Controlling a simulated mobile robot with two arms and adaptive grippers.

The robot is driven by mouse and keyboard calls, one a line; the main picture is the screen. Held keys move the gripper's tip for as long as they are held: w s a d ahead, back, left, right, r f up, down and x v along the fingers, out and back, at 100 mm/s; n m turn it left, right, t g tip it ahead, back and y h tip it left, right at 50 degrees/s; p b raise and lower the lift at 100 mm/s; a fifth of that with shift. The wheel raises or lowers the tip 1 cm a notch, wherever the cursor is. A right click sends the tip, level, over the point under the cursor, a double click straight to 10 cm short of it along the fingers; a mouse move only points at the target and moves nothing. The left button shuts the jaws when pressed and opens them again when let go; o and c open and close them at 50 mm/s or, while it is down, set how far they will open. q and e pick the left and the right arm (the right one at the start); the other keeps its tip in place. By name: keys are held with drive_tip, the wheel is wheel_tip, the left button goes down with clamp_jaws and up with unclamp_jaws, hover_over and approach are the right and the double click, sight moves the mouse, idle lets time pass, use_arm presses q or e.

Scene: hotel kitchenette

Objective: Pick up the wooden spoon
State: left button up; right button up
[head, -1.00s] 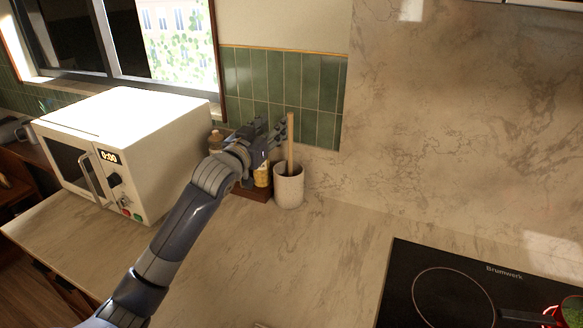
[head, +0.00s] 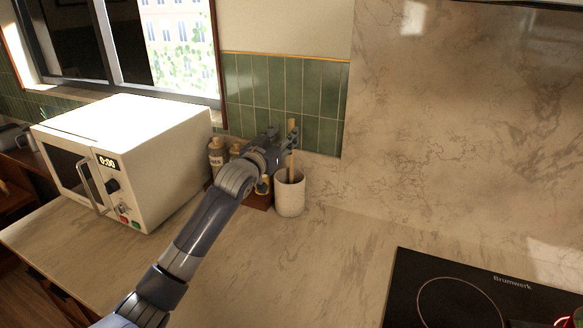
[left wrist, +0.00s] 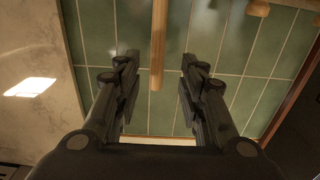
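The wooden spoon (head: 291,163) stands upright in a pale stone-like crock (head: 290,196) on the counter, its handle rising above the rim. The part inside the crock is hidden. My left gripper (head: 288,142) is at the handle's upper part, above the crock. In the left wrist view the gripper (left wrist: 158,74) is open, with the spoon handle (left wrist: 157,50) in line between its two fingers and a gap on each side. Contact with the handle does not show. My right gripper is in neither view.
A white microwave (head: 150,150) stands to the left. Bottles, including one dark-labelled one (head: 216,155), stand on a wooden tray (head: 260,202) beside the crock. Green tiles (head: 270,90) are behind. A black hob (head: 480,290) lies at right, with bare counter between.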

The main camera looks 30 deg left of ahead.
sight(291, 120)
use_arm(q)
drive_tip(key=shift+w+r, duration=0.1)
drive_tip(key=shift+w, duration=0.2)
drive_tip(key=shift+w+d+f+p, duration=0.15)
drive_tip(key=shift+w+p, duration=0.9)
drive_tip(key=shift+w, duration=1.2)
clamp_jaws()
